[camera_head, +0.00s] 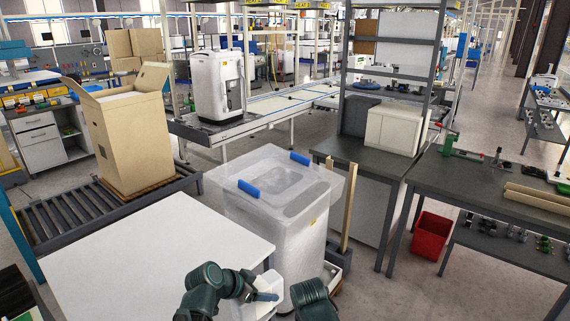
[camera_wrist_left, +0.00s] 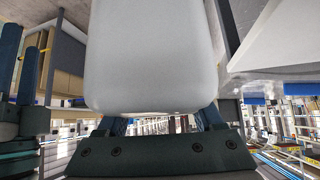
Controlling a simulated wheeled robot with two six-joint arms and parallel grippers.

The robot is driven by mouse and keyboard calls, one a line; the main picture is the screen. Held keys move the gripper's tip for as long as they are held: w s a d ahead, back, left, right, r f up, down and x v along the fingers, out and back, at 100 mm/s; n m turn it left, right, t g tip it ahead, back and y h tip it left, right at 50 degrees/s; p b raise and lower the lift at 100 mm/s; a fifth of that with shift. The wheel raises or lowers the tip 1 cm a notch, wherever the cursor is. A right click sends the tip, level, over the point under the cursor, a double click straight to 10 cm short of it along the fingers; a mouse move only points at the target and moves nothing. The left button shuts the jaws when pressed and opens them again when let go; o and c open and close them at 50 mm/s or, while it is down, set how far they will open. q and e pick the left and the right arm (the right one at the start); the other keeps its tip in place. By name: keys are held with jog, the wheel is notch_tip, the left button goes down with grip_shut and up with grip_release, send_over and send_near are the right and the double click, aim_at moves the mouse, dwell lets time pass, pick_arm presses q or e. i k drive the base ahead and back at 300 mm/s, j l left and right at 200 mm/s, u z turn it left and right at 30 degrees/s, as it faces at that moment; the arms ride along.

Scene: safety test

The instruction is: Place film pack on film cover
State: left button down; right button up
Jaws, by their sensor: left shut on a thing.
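A translucent film cover (camera_head: 262,165) with two blue pieces on its upper edges drapes over a tall white bin-like body right of the white table. My left gripper (camera_head: 262,294) is beside the table's right edge, in front of that body. It is shut on a pale rounded thing, perhaps the film pack, which shows only as a small light patch in the head view. In the left wrist view this pale thing (camera_wrist_left: 152,55) fills the upper middle, and the fingers are mostly hidden behind it. A dark green part of my other arm shows at the bottom edge; its gripper is out of view.
The white table (camera_head: 130,255) is bare. A roller conveyor (camera_head: 60,225) with an open cardboard box (camera_head: 130,140) lies behind it. A white machine (camera_head: 217,85) stands on the back line. A dark bench (camera_head: 480,185) and a red bin (camera_head: 431,236) are at the right.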

aim_at(271, 173)
jog(key=i+l, duration=0.35)
jog(key=l, duration=0.15)
jog(key=i+l, duration=0.35)
jog(key=l, duration=0.15)
jog(key=i+l, duration=0.35)
jog(key=l, duration=0.2)
jog(key=i+l, duration=0.35)
jog(key=l, duration=0.15)
jog(key=i+l, duration=0.35)
jog(key=l, duration=0.15)
jog(key=i+l, duration=0.35)
jog(key=l, duration=0.15)
jog(key=i+l+u, duration=0.1)
jog(key=u, duration=0.5)
jog(key=l, duration=0.1)
